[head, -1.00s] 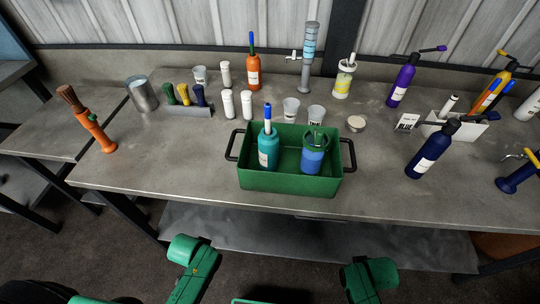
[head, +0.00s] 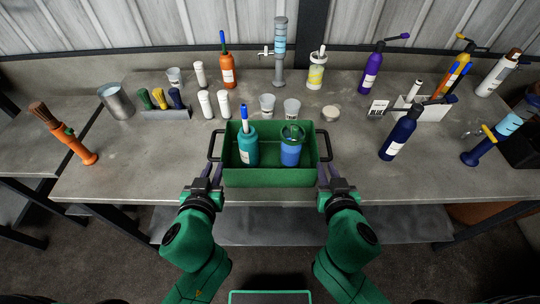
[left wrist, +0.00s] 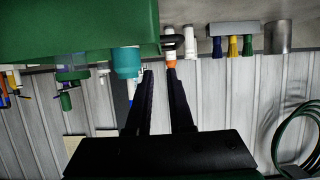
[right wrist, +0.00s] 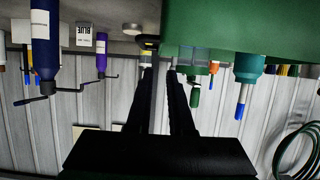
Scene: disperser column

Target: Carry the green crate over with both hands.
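The green crate (head: 270,178) stands upright on the grey workbench near its front edge, with a black handle on each side. Inside it are a teal bottle (head: 248,151) with a blue top and a blue container (head: 291,153) with a green top. My left gripper (head: 212,171) is open just in front of the left handle (head: 214,146). In the left wrist view that handle (left wrist: 176,42) shows just beyond the fingertips. My right gripper (head: 328,171) is open just in front of the right handle (head: 325,145). Neither gripper visibly holds anything.
Two white cups (head: 267,104) and several white bottles (head: 206,105) stand behind the crate. A dark blue bottle (head: 400,135) stands to the right, and an orange brush (head: 66,134) to the left.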

